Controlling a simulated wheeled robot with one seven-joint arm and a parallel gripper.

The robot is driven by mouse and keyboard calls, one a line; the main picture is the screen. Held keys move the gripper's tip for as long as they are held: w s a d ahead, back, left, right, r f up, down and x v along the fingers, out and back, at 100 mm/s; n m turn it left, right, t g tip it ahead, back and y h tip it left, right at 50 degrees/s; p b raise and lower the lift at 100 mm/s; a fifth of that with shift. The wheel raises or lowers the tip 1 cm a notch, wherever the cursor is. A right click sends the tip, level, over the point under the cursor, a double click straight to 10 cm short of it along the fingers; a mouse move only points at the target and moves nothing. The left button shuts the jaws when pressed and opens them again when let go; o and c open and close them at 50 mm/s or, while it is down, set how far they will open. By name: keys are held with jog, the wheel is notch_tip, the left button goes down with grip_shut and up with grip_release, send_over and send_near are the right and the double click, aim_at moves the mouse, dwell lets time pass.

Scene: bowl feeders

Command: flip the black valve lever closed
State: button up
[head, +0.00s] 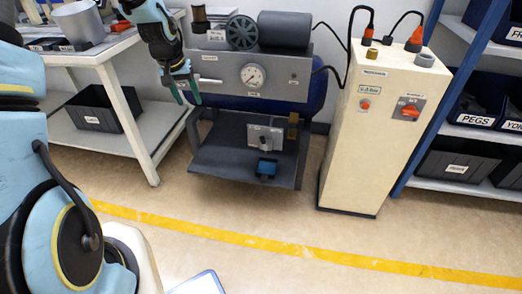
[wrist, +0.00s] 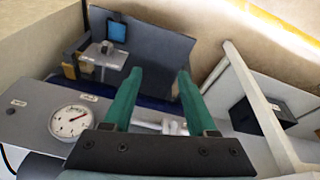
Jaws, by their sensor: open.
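My gripper (head: 187,92) is open and empty, with its two green fingers pointing down at the left end of the compressor's grey panel (head: 292,70). In the wrist view, the fingers (wrist: 159,85) are apart, and a pale pipe fitting (wrist: 172,127) shows between their bases, beyond the gripper. The panel carries a round white gauge (head: 253,76), which also shows left of the fingers in the wrist view (wrist: 71,118). I cannot clearly make out the black valve lever; the gripper may hide it. A grey bracket (head: 255,133) with a small dark knob stands on the dark lower shelf.
A blue block (head: 266,168) lies in front of the bracket. A cream cabinet (head: 365,150) with a red-orange switch (head: 410,112) stands to the right. A white bench (head: 120,95) with a dark bin (head: 97,108) is at left. The floor in front is mostly clear.

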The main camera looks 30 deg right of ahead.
aim_at(262, 137)
jog(key=d+f+h+b, duration=0.1)
jog(key=d+f+b, duration=0.2)
jog(key=d+f, duration=0.6)
jog(key=w+d+f+m+h+b, duration=0.1)
jog(key=d+f+b, duration=0.2)
jog(key=d+f, duration=0.6)
jog(key=w+d+f+h+b, duration=0.1)
jog(key=d+f+b, duration=0.2)
jog(key=d+f, duration=0.6)
notch_tip(262, 137, down, 2)
jog(key=shift+w+d+f+m+g, duration=0.1)
jog(key=shift+d+m+g, duration=0.05)
jog(key=shift+m+g, duration=0.2)
jog(key=shift+c, duration=0.2)
grip_shut()
